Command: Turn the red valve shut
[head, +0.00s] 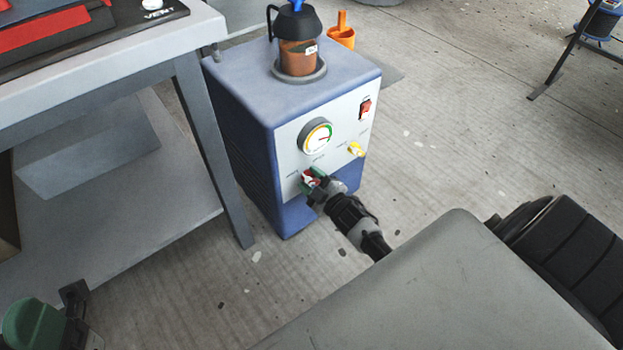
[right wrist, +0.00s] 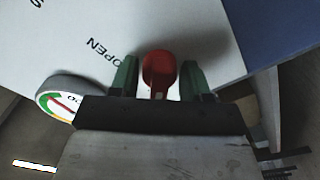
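The red valve (head: 308,178) sits low on the white front panel of a blue cabinet (head: 258,135). In the right wrist view the valve's red handle (right wrist: 159,68) lies between two green fingers. My right gripper (head: 316,181) is at the valve with its fingers open, one on each side, a narrow gap seeming to show beside the handle. The word OPEN is printed on the panel near it. In the head view the gripper hides part of the valve. A green and black part of my left gripper (head: 45,318) shows at the lower left; its fingers are not clear.
The panel also has a round gauge (head: 316,136), a red switch (head: 365,108) and a yellow knob (head: 356,149). A table (head: 110,60) is close on the left.

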